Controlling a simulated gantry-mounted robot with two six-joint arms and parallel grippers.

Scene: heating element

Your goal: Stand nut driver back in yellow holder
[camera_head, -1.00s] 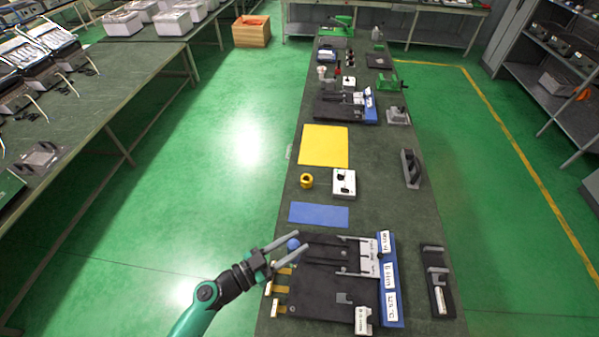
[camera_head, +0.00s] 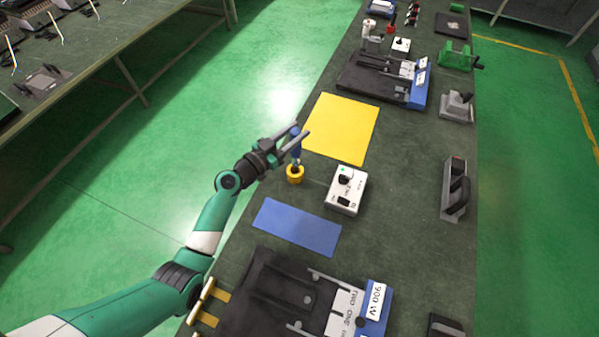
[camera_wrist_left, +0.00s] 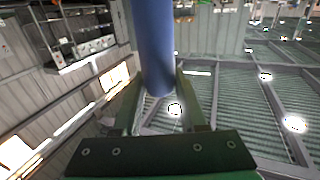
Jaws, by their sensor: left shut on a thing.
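My left gripper (camera_head: 298,134) is shut on the nut driver, whose blue handle (camera_head: 295,146) stands roughly upright between the fingers. In the left wrist view the blue handle (camera_wrist_left: 153,45) shows large between the two fingers (camera_wrist_left: 160,100). The yellow holder (camera_head: 295,174) is a small round ring on the bench, directly below the nut driver in the head view. The driver's lower end reaches the holder in the picture; I cannot tell whether it is inside it or just above. My right gripper is not in view.
A white switch box (camera_head: 346,190) stands close to the right of the holder. A yellow mat (camera_head: 342,128) lies behind and a blue mat (camera_head: 297,227) in front. A black fixture (camera_head: 280,290) fills the near bench. Bare bench lies right of the white box.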

